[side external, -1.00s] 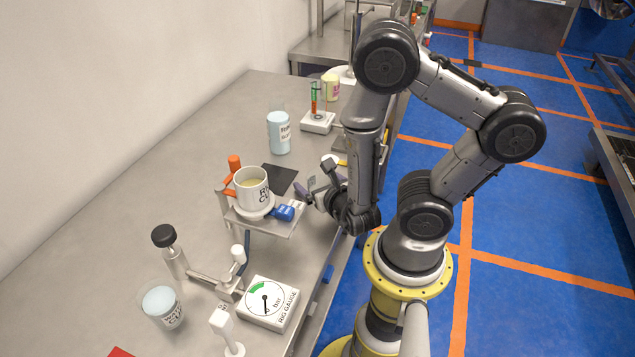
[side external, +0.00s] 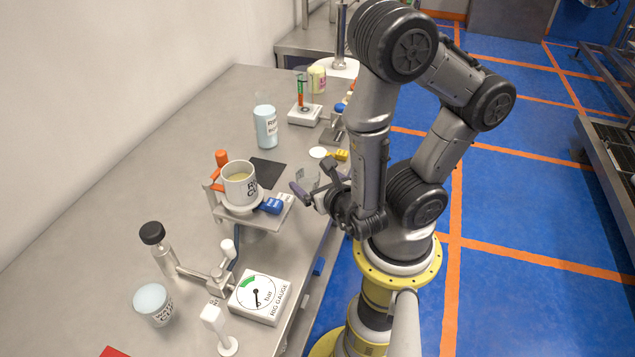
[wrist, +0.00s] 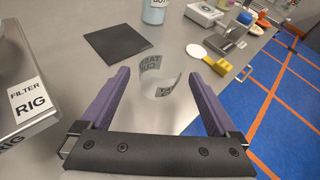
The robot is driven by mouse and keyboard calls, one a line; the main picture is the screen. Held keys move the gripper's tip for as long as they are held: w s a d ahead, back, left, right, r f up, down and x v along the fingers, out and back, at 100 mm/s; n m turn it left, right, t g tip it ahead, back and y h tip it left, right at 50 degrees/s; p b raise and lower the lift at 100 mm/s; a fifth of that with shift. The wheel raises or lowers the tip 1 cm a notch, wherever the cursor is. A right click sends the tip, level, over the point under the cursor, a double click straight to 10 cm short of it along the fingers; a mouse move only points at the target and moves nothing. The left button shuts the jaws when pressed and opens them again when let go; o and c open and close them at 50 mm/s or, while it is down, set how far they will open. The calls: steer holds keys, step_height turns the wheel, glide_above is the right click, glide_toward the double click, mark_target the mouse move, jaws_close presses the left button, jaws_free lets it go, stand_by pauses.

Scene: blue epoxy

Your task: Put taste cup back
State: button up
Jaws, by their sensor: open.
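My gripper (wrist: 158,67) is open. Its two purple fingers point at the cup, which appears between and around the fingertips with a gap on each side. How far the fingers reach past its wall is unclear. A dark square mat (wrist: 116,43) lies flat and bare on the bench, left of and beyond the cup.
A bottle (side external: 265,128) stands beyond the mat. A yellow-handled white disc (side external: 318,152) lies beyond the cup. The gauge box (side external: 260,297) and waste cup (side external: 153,304) are nearer the camera.

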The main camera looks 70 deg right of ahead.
steer(key=shift+v, duration=0.85)
steer(key=shift+r, duration=0.1)
